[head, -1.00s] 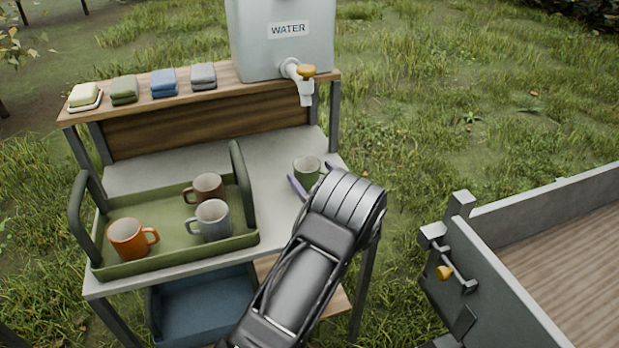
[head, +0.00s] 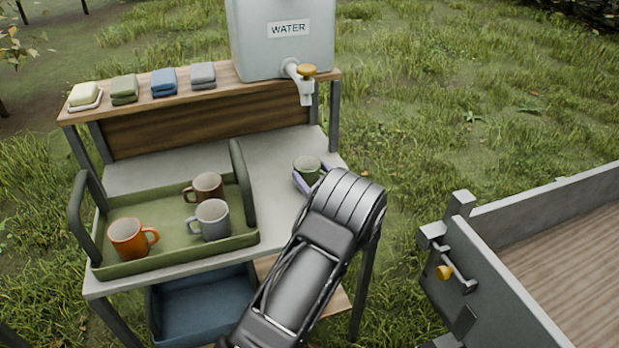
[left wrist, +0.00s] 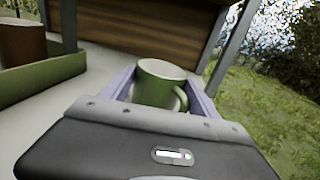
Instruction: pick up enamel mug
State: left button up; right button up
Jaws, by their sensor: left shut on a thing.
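A green enamel mug (head: 308,167) with a pale inside stands upright on the grey table top (head: 272,172), near its right end. It also shows in the left wrist view (left wrist: 157,84), with its handle toward the right. My left gripper (head: 312,181) has its purple fingers on both sides of this mug, shut on it. In the left wrist view the fingers (left wrist: 160,92) run along the mug's left and right sides. My left arm hides part of the table's front right. My right gripper is not in view.
A green tray (head: 175,258) with tall handles holds an orange mug (head: 127,239), a grey mug (head: 211,219) and a brown mug (head: 207,187). A water tank (head: 281,45) with a tap stands on the shelf behind, beside folded cloths (head: 164,82) and soap (head: 85,95).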

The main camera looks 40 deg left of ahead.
pick_arm(q)
jog(key=c, duration=0.7)
jog(key=shift+r, duration=0.25)
jog(key=shift+r, duration=4.7)
